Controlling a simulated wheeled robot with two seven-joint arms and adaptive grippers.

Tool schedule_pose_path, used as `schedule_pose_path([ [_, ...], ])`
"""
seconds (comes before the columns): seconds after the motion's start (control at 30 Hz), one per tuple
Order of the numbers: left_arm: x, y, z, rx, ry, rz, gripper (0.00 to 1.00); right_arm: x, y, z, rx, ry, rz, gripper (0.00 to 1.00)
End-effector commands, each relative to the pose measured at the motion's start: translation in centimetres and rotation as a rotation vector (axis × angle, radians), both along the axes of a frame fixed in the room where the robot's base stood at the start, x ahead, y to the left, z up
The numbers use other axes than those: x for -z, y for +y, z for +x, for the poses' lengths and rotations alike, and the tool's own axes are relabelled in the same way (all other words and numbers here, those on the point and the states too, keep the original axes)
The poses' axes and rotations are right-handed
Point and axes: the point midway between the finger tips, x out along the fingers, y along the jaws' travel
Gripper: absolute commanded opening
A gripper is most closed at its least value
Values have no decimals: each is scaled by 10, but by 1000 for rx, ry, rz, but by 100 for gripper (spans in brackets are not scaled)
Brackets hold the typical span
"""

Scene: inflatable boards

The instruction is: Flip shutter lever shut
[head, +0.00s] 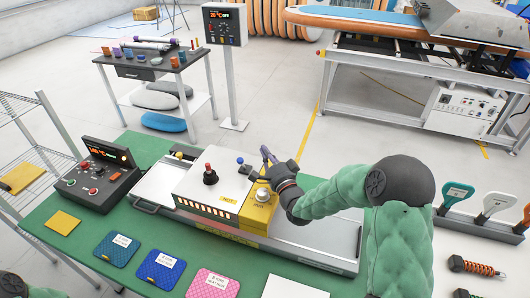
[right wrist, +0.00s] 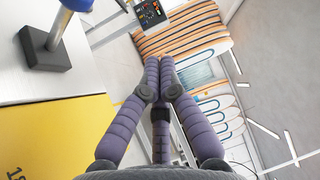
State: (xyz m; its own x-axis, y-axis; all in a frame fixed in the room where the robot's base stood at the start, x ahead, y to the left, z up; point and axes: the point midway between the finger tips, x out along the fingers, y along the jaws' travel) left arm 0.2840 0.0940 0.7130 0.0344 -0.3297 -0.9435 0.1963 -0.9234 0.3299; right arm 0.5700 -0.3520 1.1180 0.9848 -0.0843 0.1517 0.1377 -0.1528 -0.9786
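A lever with a blue knob (head: 239,160) stands on the white top of the heat-press unit (head: 215,185), near its back right edge. In the right wrist view the blue-knobbed lever (right wrist: 58,30) shows at top left, a grey post on a dark square base. My right gripper (head: 266,154) is just right of the lever, above the yellow end panel (head: 258,203). In the right wrist view its purple segmented fingers (right wrist: 160,62) come together at the tips, with nothing visible between them. The fingers look apart from the lever. My left gripper is out of view.
A red-and-black knob (head: 210,174) stands on the unit's top, left of the blue lever. A round white dial (head: 263,195) is on the yellow panel. A control box (head: 98,175) and coloured pads (head: 165,271) lie left and in front on the green table.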

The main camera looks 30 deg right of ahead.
Motion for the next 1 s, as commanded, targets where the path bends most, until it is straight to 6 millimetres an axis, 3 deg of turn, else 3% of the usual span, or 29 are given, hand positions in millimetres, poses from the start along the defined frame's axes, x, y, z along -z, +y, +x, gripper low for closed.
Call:
schedule_pose_path([
  [0.3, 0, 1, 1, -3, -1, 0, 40, 20, 1, -51, 0, 0, 0, 0],
  [0.5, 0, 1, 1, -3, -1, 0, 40, 28, 1, -70, 0, -3, -1, 0],
  [1.0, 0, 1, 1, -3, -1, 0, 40, 29, 2, -74, -1, -4, -2, 0],
])
